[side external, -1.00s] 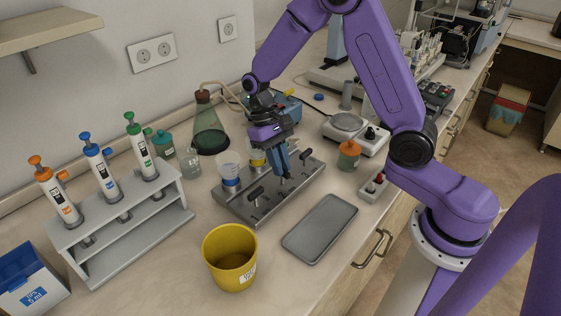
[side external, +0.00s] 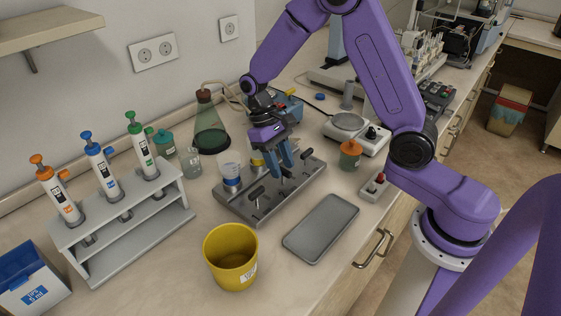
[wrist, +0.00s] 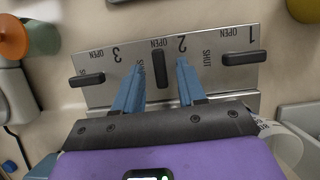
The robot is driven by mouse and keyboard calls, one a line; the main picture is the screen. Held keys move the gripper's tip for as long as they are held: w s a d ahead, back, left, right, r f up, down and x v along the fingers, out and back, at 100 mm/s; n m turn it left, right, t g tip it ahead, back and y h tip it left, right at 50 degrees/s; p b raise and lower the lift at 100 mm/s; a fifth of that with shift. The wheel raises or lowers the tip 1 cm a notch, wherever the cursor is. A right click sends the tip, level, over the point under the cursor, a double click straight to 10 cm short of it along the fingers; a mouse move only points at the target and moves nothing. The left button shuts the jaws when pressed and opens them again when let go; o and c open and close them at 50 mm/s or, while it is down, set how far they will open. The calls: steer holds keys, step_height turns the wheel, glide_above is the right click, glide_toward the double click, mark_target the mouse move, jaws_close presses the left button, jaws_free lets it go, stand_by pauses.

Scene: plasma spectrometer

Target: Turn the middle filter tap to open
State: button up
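The filter manifold (side external: 249,209) is a grey metal block on the bench with a row of dark bar-handled taps. In the wrist view, the middle tap (wrist: 160,69), by the number 2, stands upright in the picture, its upper end toward an OPEN mark. Tap 1 (wrist: 244,58) and tap 3 (wrist: 87,80) lie crosswise, roughly at right angles to it. My gripper (wrist: 160,78) is open, with one blue finger on each side of the middle tap and gaps between. In the side view, my gripper (side external: 287,168) is low over the manifold.
Clear and yellow-filled cups (side external: 231,172) stand at the manifold's back. A dark green flask (side external: 210,133) is behind. A grey tray (side external: 320,228) and a yellow bin (side external: 231,270) lie in front.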

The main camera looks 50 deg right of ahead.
steer(key=v, duration=1.7)
steer(key=shift+w+r, duration=0.15)
steer(key=shift+r, duration=0.1)
step_height(320, 180, up, 8)
stand_by(0.8)
stand_by(0.4)
steer(key=s+a+f+n+t+h, duration=0.1)
steer(key=s+a+f+n, duration=0.15)
steer(key=s, duration=0.45)
steer(key=s+a+f+n+t, duration=0.2)
steer(key=s+f+n, duration=0.2)
steer(key=s, duration=0.2)
steer(key=s+d+f+n, duration=0.2)
steer(key=s+f+n, duration=0.1)
steer(key=s, duration=0.5)
steer(key=s+d+f+n+t+y, duration=0.1)
steer(key=s+d+f+n, duration=0.1)
steer(key=s+f, duration=0.3)
steer(key=s+n, duration=0.1)
steer(key=s, duration=0.3)
steer(key=shift+d+t, duration=0.3)
steer(key=shift+d, duration=0.05)
